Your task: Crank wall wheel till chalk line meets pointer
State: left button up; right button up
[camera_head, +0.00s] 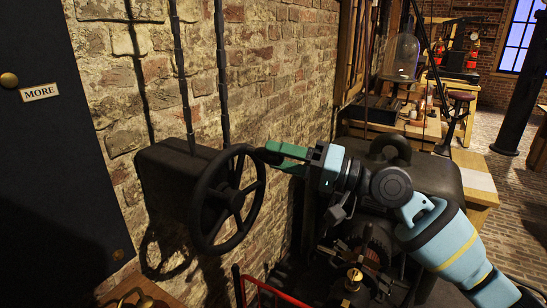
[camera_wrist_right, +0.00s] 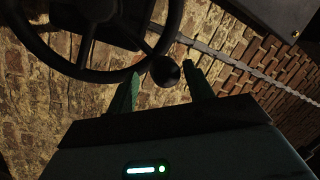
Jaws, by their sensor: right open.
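A black spoked wall wheel (camera_head: 228,197) stands out from a dark box (camera_head: 172,178) on the brick wall in the head view. It also shows at the upper left of the right wrist view (camera_wrist_right: 85,74). My right gripper (camera_head: 272,156) has green fingers and reaches the wheel's upper right rim from the right. In the right wrist view, the wheel's round dark handle knob (camera_wrist_right: 165,71) lies between the open fingertips (camera_wrist_right: 162,69), with a visible gap on each side. I cannot make out a chalk line or pointer. My left gripper is not in view.
Dark pipes (camera_head: 221,75) run up the wall above the box. A dark panel (camera_head: 50,160) with a "MORE" label (camera_head: 39,92) stands at left. Dark machinery (camera_head: 425,172) and a red rail (camera_head: 262,288) lie behind and below my right arm. A cluttered bench stands farther back.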

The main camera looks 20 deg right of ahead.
jog(key=b+v, duration=0.1)
jog(key=v, duration=0.4)
jog(key=shift+s+d+f+b, duration=0.15)
jog(key=shift+d+f+b, duration=0.1)
jog(key=shift+b, duration=0.15)
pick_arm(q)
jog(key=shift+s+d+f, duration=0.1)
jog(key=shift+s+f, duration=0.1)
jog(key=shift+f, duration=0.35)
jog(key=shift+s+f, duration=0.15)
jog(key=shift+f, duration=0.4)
pick_arm(e)
jog(key=shift+s+d+r, duration=0.15)
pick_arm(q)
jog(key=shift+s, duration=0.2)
